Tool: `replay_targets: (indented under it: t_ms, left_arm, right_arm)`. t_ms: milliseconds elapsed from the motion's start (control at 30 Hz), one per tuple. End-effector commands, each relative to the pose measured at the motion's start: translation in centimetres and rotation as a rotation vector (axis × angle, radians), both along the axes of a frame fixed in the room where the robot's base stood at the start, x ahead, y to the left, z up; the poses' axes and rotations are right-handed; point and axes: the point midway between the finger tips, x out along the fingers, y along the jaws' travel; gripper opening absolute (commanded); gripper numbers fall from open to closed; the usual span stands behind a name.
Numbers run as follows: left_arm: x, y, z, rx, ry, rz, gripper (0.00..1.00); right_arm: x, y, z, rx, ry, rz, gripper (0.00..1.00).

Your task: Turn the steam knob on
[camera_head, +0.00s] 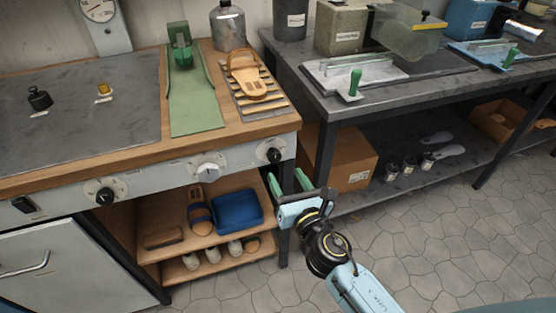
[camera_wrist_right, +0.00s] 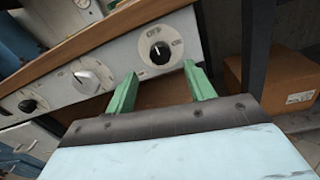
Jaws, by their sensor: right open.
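The front panel carries a black knob (camera_head: 274,155) at its right end, a white knob (camera_head: 208,170) in the middle and another black knob (camera_head: 105,196) farther left. No label naming steam is readable. In the right wrist view the right-end black knob (camera_wrist_right: 160,53) has OFF and ON printed around its dial, and its white mark seems to point up toward OFF. My right gripper (camera_head: 287,179) is open and empty, just below and in front of this knob. In the wrist view its green fingers (camera_wrist_right: 160,76) point toward the knob, apart from it. My left gripper is not in view.
A black rocker switch (camera_head: 24,205) sits at the panel's left. A cardboard box (camera_head: 345,158) stands under the right-hand table (camera_head: 430,88). The floor in front is clear.

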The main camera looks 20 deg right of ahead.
Motion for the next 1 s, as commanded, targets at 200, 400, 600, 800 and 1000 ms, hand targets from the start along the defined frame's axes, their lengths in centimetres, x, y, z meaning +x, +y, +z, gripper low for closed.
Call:
replay_targets:
  t_ms: [200,400,600,800,1000]
  left_arm:
    - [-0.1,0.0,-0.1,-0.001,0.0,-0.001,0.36]
    - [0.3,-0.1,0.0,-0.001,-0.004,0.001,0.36]
    - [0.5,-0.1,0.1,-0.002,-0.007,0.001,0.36]
    - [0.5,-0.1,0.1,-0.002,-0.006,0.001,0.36]
    - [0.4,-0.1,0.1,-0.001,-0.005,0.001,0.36]
  right_arm:
    - [4.0,0.3,0.1,0.001,-0.001,0.0,0.54]
    - [5.9,0.4,-0.1,0.002,0.0,0.0,0.54]
    - [6.4,0.5,-0.1,0.002,0.001,-0.001,0.54]
    - [6.3,0.5,-0.1,0.002,0.001,-0.001,0.5]
    - [6.3,0.4,-0.1,0.002,0.001,-0.001,0.24]
